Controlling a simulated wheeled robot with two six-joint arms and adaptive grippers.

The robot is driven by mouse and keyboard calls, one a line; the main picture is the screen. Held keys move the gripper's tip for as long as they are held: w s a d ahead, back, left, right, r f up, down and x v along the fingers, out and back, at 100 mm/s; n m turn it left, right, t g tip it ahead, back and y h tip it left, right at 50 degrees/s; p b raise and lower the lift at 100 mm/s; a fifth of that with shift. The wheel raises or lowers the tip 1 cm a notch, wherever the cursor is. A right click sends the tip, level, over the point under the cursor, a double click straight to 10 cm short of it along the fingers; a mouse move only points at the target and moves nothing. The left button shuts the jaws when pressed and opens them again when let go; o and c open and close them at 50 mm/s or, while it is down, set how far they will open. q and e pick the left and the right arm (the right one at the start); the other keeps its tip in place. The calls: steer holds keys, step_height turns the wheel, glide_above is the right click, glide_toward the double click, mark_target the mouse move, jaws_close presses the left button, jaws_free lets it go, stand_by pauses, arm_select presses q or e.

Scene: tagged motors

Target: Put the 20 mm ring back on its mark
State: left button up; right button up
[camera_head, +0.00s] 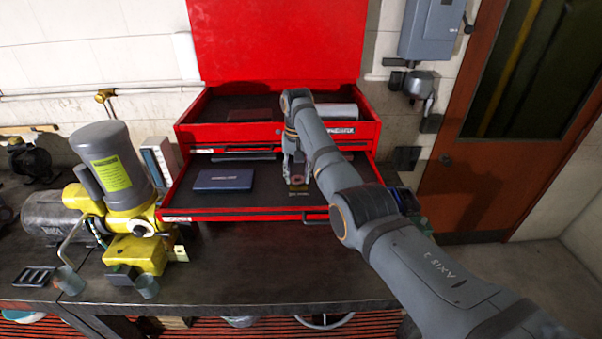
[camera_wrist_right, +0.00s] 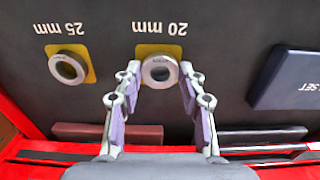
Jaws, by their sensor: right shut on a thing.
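My right gripper (camera_head: 297,185) reaches down into the open red drawer; it also shows in the right wrist view (camera_wrist_right: 160,76). Its two fingers are shut on the sides of a silver-grey ring (camera_wrist_right: 160,86). In the right wrist view this ring appears over the yellow mark (camera_wrist_right: 176,50) beside the upside-down "20 mm" label (camera_wrist_right: 160,27). The mark shows around the ring's edges. I cannot tell whether the ring touches the drawer floor. My left gripper is not in view.
Another ring (camera_wrist_right: 67,83) lies on a yellow mark by the "25 mm" label. A dark blue box (camera_head: 223,180) lies in the drawer (camera_head: 240,214) left of my gripper. A grey and yellow motor unit (camera_head: 112,165) stands on the bench to the left. The bench front is mostly clear.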

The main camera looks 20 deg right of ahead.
steer(key=shift+w+d+f, duration=0.3)
steer(key=shift+d+f, duration=0.15)
steer(key=shift+c, duration=0.5)
steer(key=o, duration=0.9)
steer(key=shift+s+r, duration=0.1)
steer(key=shift+s, duration=0.05)
steer(key=shift+o, duration=1)
steer(key=shift+s+a+r, duration=0.15)
steer(key=shift+a, duration=0.1)
steer(key=shift+o, duration=0.6)
steer(key=shift+s+a+r, duration=0.1)
steer(key=shift+a, duration=0.2)
steer(key=shift+d, duration=0.15)
steer(key=shift+w+d+r+b, duration=0.15)
steer(key=shift+w+r+b, duration=0.05)
steer(key=shift+b, duration=0.15)
step_height(320, 180, up, 6)
steer(key=b, duration=0.2)
steer(key=shift+f+b, duration=0.2)
steer(key=shift+b, duration=0.1)
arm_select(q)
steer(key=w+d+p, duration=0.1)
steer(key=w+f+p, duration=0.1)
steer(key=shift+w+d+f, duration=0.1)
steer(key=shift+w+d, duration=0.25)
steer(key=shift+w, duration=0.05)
arm_select(e)
step_height(320, 180, up, 6)
steer(key=shift+s, duration=0.15)
